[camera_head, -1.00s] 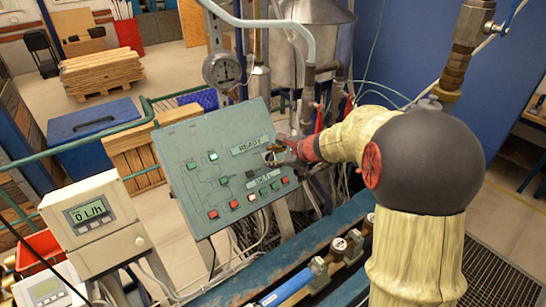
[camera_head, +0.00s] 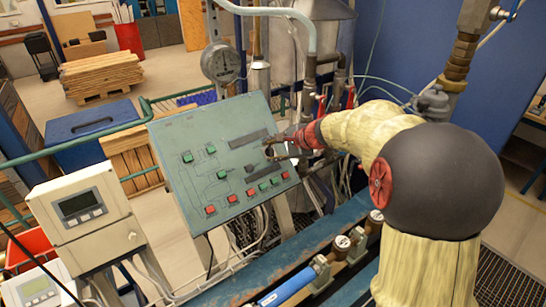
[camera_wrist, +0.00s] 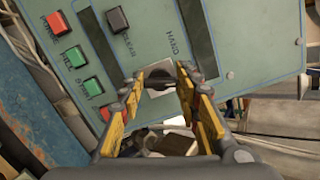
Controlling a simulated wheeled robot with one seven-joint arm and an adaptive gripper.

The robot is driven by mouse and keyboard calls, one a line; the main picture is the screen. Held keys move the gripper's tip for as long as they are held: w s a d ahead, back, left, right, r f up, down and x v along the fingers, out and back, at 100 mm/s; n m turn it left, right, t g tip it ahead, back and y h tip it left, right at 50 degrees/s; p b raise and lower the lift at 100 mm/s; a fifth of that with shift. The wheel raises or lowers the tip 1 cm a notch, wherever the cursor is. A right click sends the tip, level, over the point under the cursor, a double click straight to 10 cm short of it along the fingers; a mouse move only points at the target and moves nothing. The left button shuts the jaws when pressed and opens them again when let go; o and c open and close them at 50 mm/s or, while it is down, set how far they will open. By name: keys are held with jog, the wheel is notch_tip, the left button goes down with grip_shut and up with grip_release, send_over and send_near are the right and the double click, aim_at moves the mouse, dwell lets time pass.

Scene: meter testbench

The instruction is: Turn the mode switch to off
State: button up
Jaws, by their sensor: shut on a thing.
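The mode switch (camera_wrist: 160,84) is a dark knob on a pale square plate of the green control panel (camera_head: 172,143). In the wrist view it sits between the fingertips of my gripper (camera_wrist: 161,78), which is shut on it. The word HAND is printed on the panel close by. In the head view my gripper (camera_head: 272,151) is at the panel's right side and covers the switch. The panel's two display strips (camera_head: 249,138) are dark. The knob's exact pointing direction is hard to tell.
Red and green buttons (camera_wrist: 75,57) and a black button (camera_wrist: 117,20) sit near the switch on the panel. A meter box (camera_head: 80,205) with a blank screen stands at the left. Pipes (camera_head: 335,258) run below the panel.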

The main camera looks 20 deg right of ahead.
jog(key=shift+f+n+b, duration=0.1)
jog(key=shift+n+b, duration=1.25)
jog(key=shift+n, duration=0.35)
jog(key=shift+g, duration=0.3)
jog(key=o, duration=1.1)
jog(key=shift+o, duration=0.3)
jog(key=shift+s, duration=0.1)
jog(key=v, duration=1.2)
jog(key=shift+n, duration=0.3)
